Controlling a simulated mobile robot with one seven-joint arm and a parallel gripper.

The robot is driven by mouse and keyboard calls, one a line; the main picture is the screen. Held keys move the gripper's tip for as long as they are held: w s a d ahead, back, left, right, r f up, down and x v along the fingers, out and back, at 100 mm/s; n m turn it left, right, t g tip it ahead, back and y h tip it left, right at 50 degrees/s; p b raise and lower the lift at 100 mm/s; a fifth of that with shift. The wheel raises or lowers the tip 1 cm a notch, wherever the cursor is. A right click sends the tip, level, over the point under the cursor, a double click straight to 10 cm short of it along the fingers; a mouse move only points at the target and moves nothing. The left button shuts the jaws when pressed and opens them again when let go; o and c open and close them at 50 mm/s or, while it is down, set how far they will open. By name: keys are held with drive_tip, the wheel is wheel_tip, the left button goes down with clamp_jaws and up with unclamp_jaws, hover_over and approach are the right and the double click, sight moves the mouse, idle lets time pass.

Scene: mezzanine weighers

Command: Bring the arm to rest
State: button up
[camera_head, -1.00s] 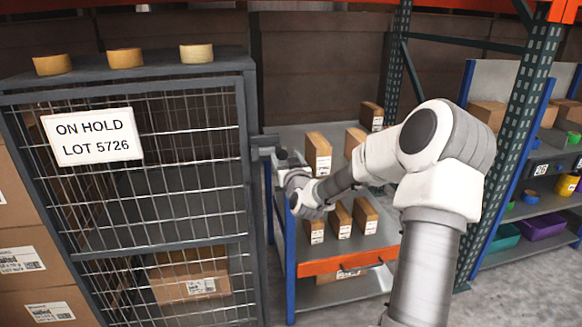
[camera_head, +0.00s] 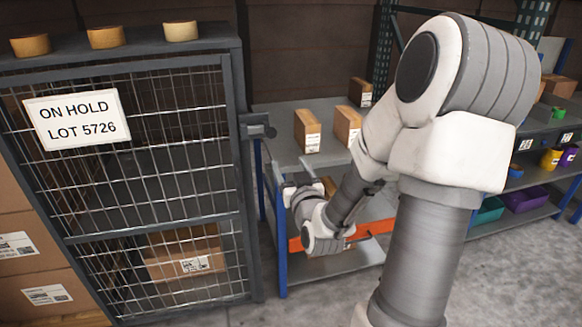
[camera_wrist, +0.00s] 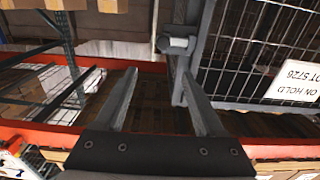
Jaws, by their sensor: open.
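My arm reaches forward in the head view, its elbow bent high at the right and its wrist low in front of the blue-and-orange shelf rack (camera_head: 372,229). Past the fingers the wrist view shows a latch (camera_wrist: 177,44) on the cage and part of the mesh, strongly tilted.
A mesh cage (camera_head: 238,190) with an ON HOLD sign (camera_head: 77,118) stands close on the left, its latch jutting towards my arm. Several tape rolls (camera_head: 106,37) lie on top. Cartons (camera_head: 307,131) stand on the rack. Open floor (camera_head: 515,270) shows at the lower right.

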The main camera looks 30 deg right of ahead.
drive_tip(key=shift+s+a, duration=0.1)
drive_tip(key=shift+s, duration=0.2)
drive_tip(key=shift+w, duration=0.1)
